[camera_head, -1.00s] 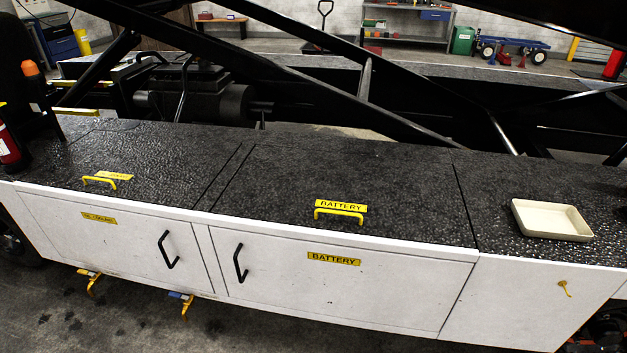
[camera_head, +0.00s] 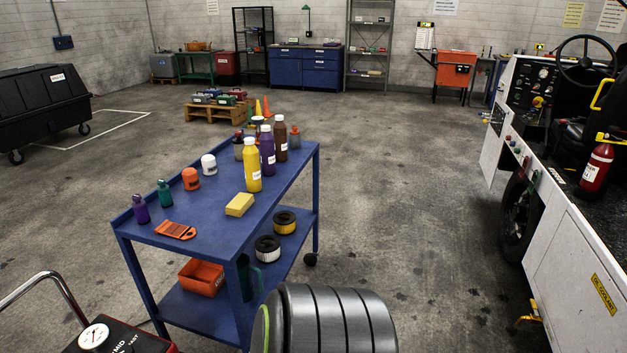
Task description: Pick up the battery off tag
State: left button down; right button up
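I cannot make out a battery off tag in the head view. A flat orange piece with a slotted end (camera_head: 175,230) lies on the near left part of the blue cart's top (camera_head: 215,213); I cannot tell what it is. The loader (camera_head: 575,250) stands at the right edge, with its white side panel and an oil coolant label (camera_head: 604,294) showing. Its battery cover is out of view. Neither of my grippers is in view.
The cart top holds several bottles (camera_head: 253,165), small jars and a yellow block (camera_head: 239,205). Its lower shelf holds an orange bin (camera_head: 201,277) and filters. Open floor (camera_head: 430,190) lies between cart and loader.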

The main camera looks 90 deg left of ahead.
aim_at(170, 229)
jog(key=u, duration=3.7)
